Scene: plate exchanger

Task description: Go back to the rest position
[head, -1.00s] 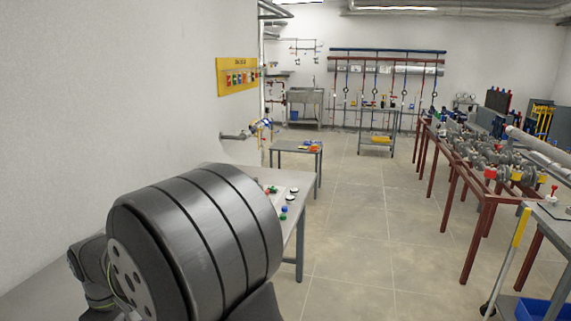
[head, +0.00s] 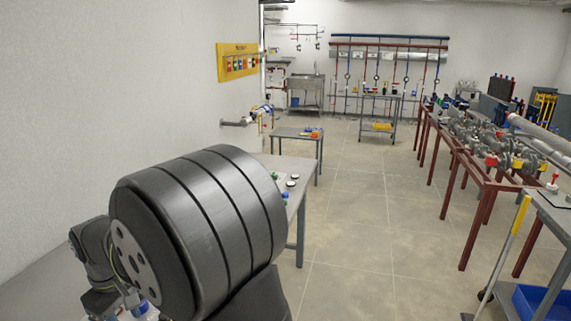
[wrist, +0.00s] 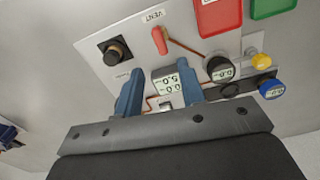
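My gripper (wrist: 158,88) shows in the wrist view with its two blue fingers spread apart. No object is seen held between them. Beyond the fingers is a light grey panel (wrist: 118,70) marked VENT, with a red lever (wrist: 159,40), a black knob (wrist: 115,52) and a digital gauge (wrist: 170,80) that shows in the gap between the fingers. I cannot tell the exact distance from the fingers to the gauge. In the head view my arm fills the lower left and the gripper itself is not seen.
A grey table (head: 268,162) with small coloured parts stands beside my arm. A second small table (head: 290,132) stands farther back. Red-framed pipework (head: 470,175) and a cart with a blue bin (head: 535,302) are at right. The floor (head: 365,220) between is clear.

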